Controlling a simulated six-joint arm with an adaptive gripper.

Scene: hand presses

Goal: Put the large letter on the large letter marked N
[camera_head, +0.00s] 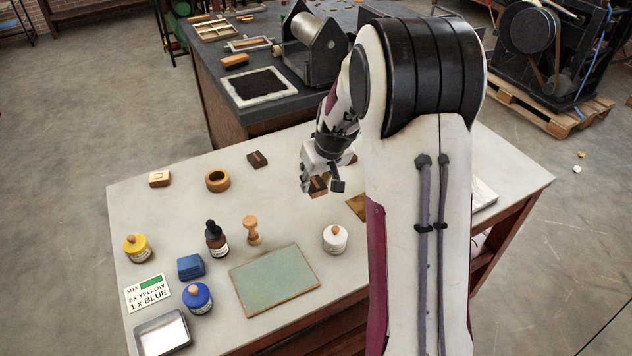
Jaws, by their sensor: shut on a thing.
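My gripper (322,184) is over the back right of the pale table, shut on a small brown wooden letter block (318,186). The fingers partly hide that block, and I cannot read its letter or tell whether it touches the table. A lighter wooden block (159,178) lies at the back left with a dark mark like a U or an N on top. A dark brown block (257,159) lies near the back edge, left of my gripper; its letter is too small to read.
A wooden ring (217,180) lies between the two loose blocks. A green mat (274,281), a white jar (335,238), a wooden stamp (252,230), a dropper bottle (216,239), and yellow (137,248) and blue (198,298) jars stand nearer. My arm hides the table's right part.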

